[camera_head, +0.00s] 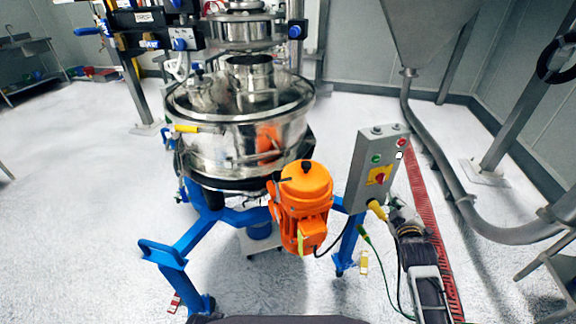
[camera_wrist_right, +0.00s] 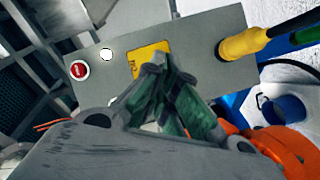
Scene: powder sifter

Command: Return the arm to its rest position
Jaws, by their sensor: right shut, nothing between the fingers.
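My right arm comes in from the bottom right in the head view. Its gripper (camera_head: 399,206) is just below and right of the grey control box (camera_head: 364,153). In the right wrist view the gripper (camera_wrist_right: 158,68) is shut and empty, its green-padded fingers together. The fingertips overlap the yellow switch plate (camera_wrist_right: 143,58) on the box (camera_wrist_right: 187,44); I cannot tell whether they touch it. A red button (camera_wrist_right: 79,70) and a white button (camera_wrist_right: 106,55) show clear of the fingers. My left gripper is not in view.
The steel sifter (camera_head: 238,125) stands on a blue frame (camera_head: 178,246) with an orange motor (camera_head: 303,198). A yellow connector (camera_head: 378,210) and cables hang under the box beside my gripper. A grey pipe (camera_head: 480,226) curves at right. Floor at left is open.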

